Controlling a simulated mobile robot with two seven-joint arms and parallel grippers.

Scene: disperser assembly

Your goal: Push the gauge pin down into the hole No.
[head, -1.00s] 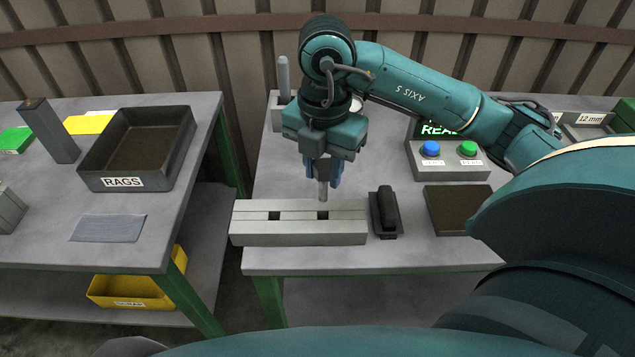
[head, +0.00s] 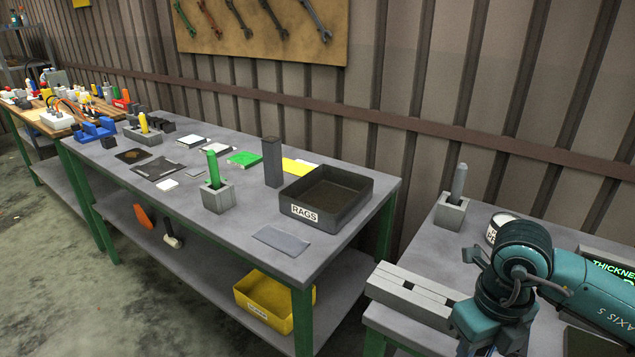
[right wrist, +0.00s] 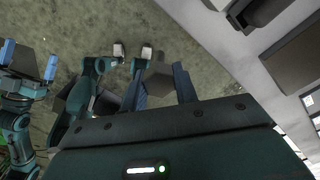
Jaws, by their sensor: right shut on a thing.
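My right gripper (right wrist: 162,88) is at the lower right of the head view, where its fingers are cut off by the bottom edge. In the right wrist view its two dark blue fingers are a little apart, around a grey-brown thing (right wrist: 158,78) that looks like the grey pin, seen nearly end-on. The light grey block with square holes (head: 405,292) lies on the right table; my right wrist hides its right end.
Another grey pin (head: 459,182) stands in a small holder (head: 450,213) behind the block. A green pin (head: 213,169) stands in a holder on the left table, near the rags tray (head: 362,222). A gap separates the tables.

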